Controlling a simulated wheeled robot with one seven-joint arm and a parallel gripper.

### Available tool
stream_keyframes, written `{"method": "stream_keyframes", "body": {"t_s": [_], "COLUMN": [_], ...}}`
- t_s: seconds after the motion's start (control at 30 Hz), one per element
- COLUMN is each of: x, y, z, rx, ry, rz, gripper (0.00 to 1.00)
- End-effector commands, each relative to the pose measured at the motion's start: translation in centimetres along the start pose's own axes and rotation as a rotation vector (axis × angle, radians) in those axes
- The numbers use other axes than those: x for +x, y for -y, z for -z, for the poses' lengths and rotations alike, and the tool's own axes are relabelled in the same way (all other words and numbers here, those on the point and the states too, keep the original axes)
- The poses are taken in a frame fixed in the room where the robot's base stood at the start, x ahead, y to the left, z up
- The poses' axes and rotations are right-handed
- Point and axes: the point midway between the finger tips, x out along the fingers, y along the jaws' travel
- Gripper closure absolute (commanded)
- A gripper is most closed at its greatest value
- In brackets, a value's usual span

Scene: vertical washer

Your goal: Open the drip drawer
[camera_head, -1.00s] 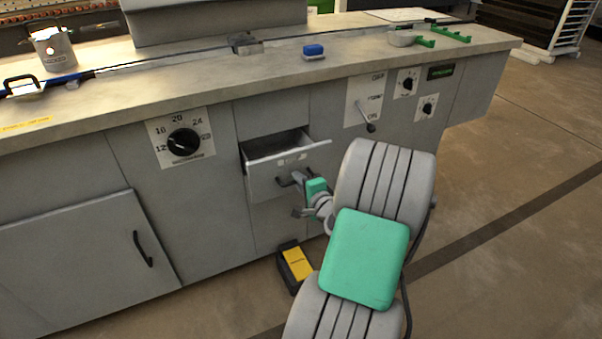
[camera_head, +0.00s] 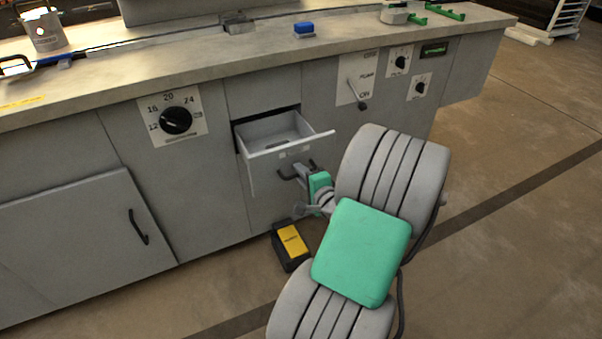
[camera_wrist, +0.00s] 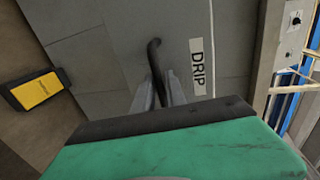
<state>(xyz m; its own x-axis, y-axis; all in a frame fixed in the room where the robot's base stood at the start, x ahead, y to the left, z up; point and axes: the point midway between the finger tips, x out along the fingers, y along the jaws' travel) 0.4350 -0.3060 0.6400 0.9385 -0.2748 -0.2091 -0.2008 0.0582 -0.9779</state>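The drip drawer (camera_head: 268,172) is a grey drawer in the washer's front. It stands partly pulled out, with its empty-looking inside showing from above. Its dark curved handle (camera_wrist: 155,59) runs between the fingers of my gripper (camera_wrist: 161,88) in the wrist view. A white "DRIP" label (camera_wrist: 197,67) is on the drawer front to the right of the handle. In the head view my gripper (camera_head: 303,174) is at the handle on the drawer front, shut on it. The green wrist housing and my arm hide part of the contact.
A black and yellow pedal (camera_head: 291,244) stands on the floor below the drawer. A dial (camera_head: 177,120) is left of the drawer and a lever (camera_head: 357,94) is to its right. A blue item (camera_head: 304,29) lies on the counter. Open floor is to the right.

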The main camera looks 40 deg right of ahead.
Motion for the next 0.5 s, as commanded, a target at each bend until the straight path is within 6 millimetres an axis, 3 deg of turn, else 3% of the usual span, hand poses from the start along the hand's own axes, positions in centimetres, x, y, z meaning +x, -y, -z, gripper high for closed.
{"method": "stream_keyframes", "body": {"t_s": [0.17, 0.5], "x": [0.0, -0.82], "y": [0.01, 0.06], "z": [0.08, 0.16], "rx": [-0.001, -0.001], "ry": [-0.002, -0.005], "rz": [0.0, -0.001], "gripper": [0.68, 0.67]}}
